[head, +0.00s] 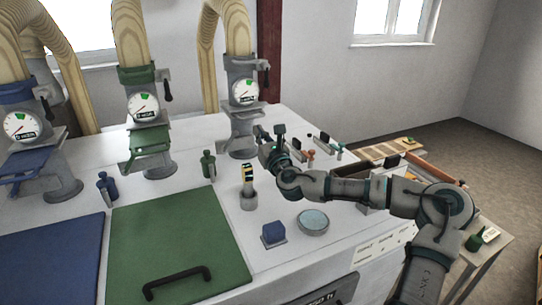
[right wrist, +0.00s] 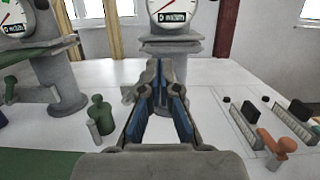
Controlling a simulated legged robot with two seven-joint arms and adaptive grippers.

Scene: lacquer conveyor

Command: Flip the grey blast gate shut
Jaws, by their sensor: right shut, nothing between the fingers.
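The grey blast gate (head: 243,112) is on the rightmost grey duct column, below its round gauge (head: 244,91). A small dark lever sits on the column's right side. In the right wrist view the grey gate (right wrist: 173,46) is straight ahead, beyond the fingertips, with its plate seen nearly edge-on. My right gripper (head: 267,134) is in front and to the right of that column, apart from it as far as I can tell. Its fingers (right wrist: 158,68) are shut with nothing between them. My left gripper is not in view.
Green (head: 149,142) and blue (head: 28,165) gates stand on columns to the left.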

